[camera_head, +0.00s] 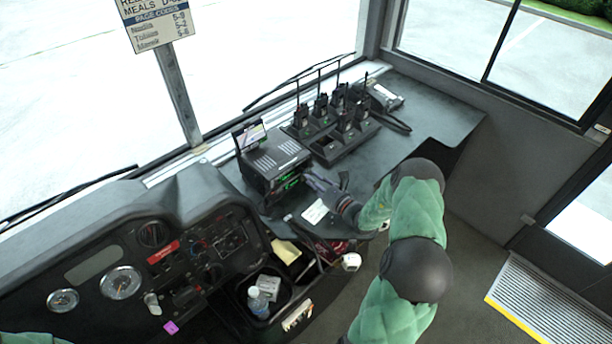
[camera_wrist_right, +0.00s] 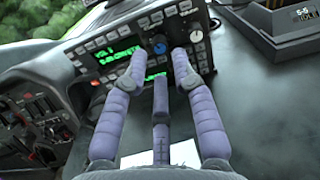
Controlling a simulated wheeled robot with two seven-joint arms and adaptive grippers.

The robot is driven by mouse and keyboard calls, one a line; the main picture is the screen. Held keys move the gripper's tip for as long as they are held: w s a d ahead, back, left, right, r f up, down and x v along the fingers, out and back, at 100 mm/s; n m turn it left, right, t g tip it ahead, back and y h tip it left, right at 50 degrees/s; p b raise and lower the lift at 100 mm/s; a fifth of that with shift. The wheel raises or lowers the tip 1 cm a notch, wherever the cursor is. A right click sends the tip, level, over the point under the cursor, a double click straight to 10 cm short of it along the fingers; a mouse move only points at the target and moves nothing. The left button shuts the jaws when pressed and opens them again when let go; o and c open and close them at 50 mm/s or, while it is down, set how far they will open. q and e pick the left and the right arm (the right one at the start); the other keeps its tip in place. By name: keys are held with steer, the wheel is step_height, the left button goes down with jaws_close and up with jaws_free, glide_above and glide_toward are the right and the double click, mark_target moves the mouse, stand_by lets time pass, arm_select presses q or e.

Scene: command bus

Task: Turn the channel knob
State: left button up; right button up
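The black radio unit (camera_head: 273,160) stands on the dash counter in the head view, its front with green readouts facing my right gripper. In the right wrist view its panel shows a green display (camera_wrist_right: 112,64), rows of buttons and a round knob (camera_wrist_right: 158,45) with a blue face. My right gripper (camera_wrist_right: 152,66) has its purple fingers spread, with the knob just beyond the gap between the tips. I see no finger closed on it; whether a tip touches the panel I cannot tell. In the head view the right gripper (camera_head: 320,188) is small and close to the radio front. My left gripper is out of view.
A charger tray (camera_head: 326,148) with several handheld radios stands right of the radio unit. A white card (camera_head: 315,212) lies on the counter below my right gripper. The steering dash (camera_head: 120,282) is at the left. The counter's right end (camera_head: 440,118) is clear.

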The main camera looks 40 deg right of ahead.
mark_target(304, 172)
steer(key=shift+w+a+b, duration=0.1)
steer(key=shift+w+b, duration=0.2)
steer(key=shift+w, duration=1.65)
jaws_close()
steer(key=m+p, duration=0.2)
steer(key=m, duration=0.2)
steer(key=shift+r, duration=0.15)
steer(key=m+p, duration=0.2)
steer(key=m, duration=0.2)
steer(key=shift+m, duration=0.3)
